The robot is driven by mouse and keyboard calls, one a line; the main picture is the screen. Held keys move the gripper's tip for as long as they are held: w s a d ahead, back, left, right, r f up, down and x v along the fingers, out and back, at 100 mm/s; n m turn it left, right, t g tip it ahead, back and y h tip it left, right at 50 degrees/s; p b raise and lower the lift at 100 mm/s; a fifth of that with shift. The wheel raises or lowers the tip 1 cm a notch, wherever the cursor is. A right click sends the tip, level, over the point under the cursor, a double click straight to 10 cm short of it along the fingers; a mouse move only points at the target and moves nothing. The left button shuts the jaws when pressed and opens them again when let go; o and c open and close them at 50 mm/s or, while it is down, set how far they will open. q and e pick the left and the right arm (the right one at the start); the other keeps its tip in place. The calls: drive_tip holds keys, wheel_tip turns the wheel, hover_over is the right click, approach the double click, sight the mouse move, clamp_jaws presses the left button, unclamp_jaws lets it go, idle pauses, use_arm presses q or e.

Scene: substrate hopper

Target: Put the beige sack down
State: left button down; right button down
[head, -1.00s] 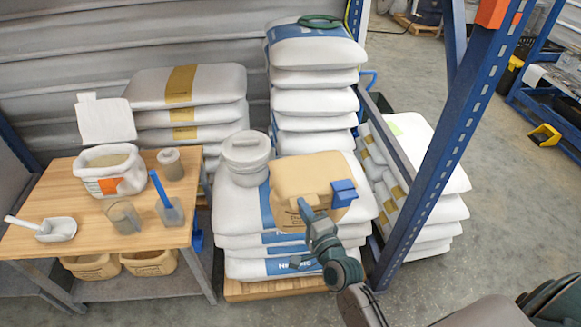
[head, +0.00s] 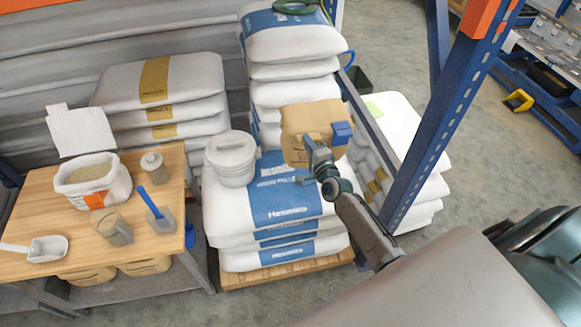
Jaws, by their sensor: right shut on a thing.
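The beige sack (head: 304,118) is in the head view, right of centre. It hangs in my right gripper (head: 313,160), which is shut on its near side. A blue block (head: 342,133) shows at the sack's lower right corner. The sack appears above the back right part of a low stack of white sacks with a blue band (head: 278,205). It overlaps the tall white stack behind in the picture. I cannot tell whether it touches either. My left gripper is not in view.
A white lidded bucket (head: 231,158) stands on the low stack's left part. A wooden table (head: 155,245) at left holds an open bag (head: 92,180), scoops and jugs. A blue rack post (head: 450,110) rises at right. The stack's front top is clear.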

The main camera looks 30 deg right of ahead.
sight(301, 153)
wheel_tip(301, 153, down, 9)
drive_tip(key=b, duration=0.7)
drive_tip(key=shift+r, duration=0.1)
drive_tip(key=c, duration=1.8)
unclamp_jaws()
drive_tip(key=shift+s+f, duration=0.1)
drive_tip(key=shift+f, duration=0.15)
drive_tip(key=o, duration=0.3)
drive_tip(key=shift+o, duration=0.2)
drive_tip(key=shift+a+r, duration=0.1)
